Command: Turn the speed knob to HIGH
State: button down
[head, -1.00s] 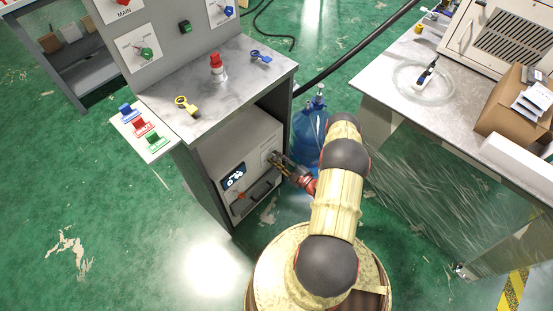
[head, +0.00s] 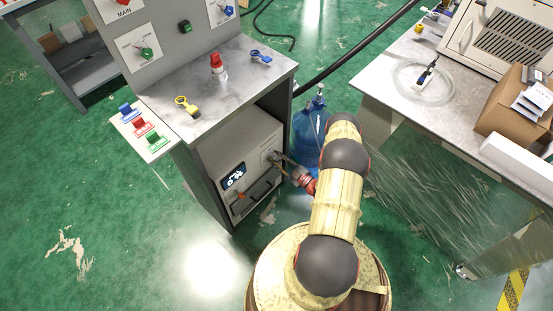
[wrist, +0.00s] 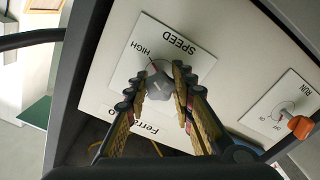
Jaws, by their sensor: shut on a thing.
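The grey speed knob (wrist: 160,84) sits on a white plate (wrist: 188,62) marked SPEED and HIGH in the wrist view. My gripper (wrist: 158,77) is shut on the knob, with one finger on each side of it. A small mark at the knob's edge lies near the word HIGH, but I cannot tell exactly where the knob points. In the head view my gripper (head: 277,159) reaches the front of the white machine (head: 262,142) under the bench. The knob is hidden there.
An orange RUN/OFF knob (wrist: 300,126) is on a plate beside the speed plate. The machine has a lit display (head: 233,176). A blue water bottle (head: 309,128) stands close behind my arm. The grey bench (head: 262,85) overhangs the machine.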

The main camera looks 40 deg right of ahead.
jog(key=shift+f, duration=0.1)
jog(key=c, duration=1.5)
grip_release()
jog(key=s, duration=0.8)
jog(key=s+d, duration=0.1)
jog(key=s, duration=0.3)
